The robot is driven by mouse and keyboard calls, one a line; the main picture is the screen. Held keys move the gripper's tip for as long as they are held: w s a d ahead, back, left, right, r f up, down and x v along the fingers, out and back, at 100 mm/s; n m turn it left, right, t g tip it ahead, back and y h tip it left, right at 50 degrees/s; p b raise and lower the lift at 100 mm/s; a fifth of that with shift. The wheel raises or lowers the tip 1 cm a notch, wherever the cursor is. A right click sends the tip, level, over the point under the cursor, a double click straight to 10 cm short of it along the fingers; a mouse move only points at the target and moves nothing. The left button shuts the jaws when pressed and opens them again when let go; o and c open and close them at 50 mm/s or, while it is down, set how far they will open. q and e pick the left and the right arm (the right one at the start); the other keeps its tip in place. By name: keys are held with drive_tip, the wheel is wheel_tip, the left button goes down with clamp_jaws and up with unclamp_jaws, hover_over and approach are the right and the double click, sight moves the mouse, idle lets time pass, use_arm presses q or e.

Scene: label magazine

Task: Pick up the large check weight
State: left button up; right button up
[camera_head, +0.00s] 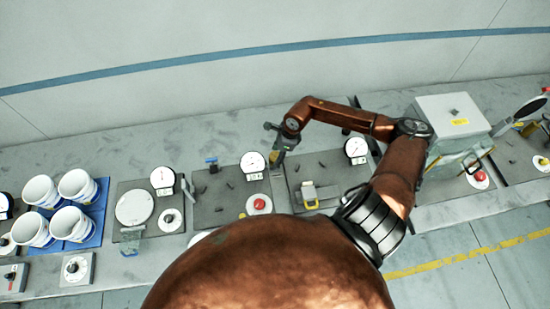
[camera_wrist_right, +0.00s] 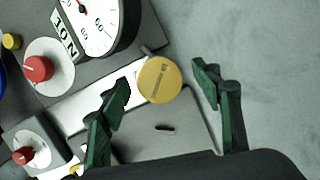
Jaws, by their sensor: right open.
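The large check weight (camera_wrist_right: 158,80) is a round, brass-coloured disc with faint markings on its top. In the right wrist view it lies between and beyond the two green fingers of my right gripper (camera_wrist_right: 161,76), with a gap on either side. In the head view my right gripper (camera_head: 277,152) points down over the bench, beside a dial gauge, with a bit of yellow just below it. The right gripper is open and empty. My left gripper is not in either view.
A dial gauge (camera_wrist_right: 97,20) with a "10 N" plate stands close left of the weight. Red knobs (camera_wrist_right: 38,68) and a smaller brass piece (camera_wrist_right: 12,41) lie further left. White cups (camera_head: 75,185) stand on a blue mat; a grey box (camera_head: 452,118) stands right.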

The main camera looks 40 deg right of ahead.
drive_tip(key=shift+x, duration=1)
drive_tip(key=c, duration=1.6)
clamp_jaws()
drive_tip(key=shift+w+r, duration=0.15)
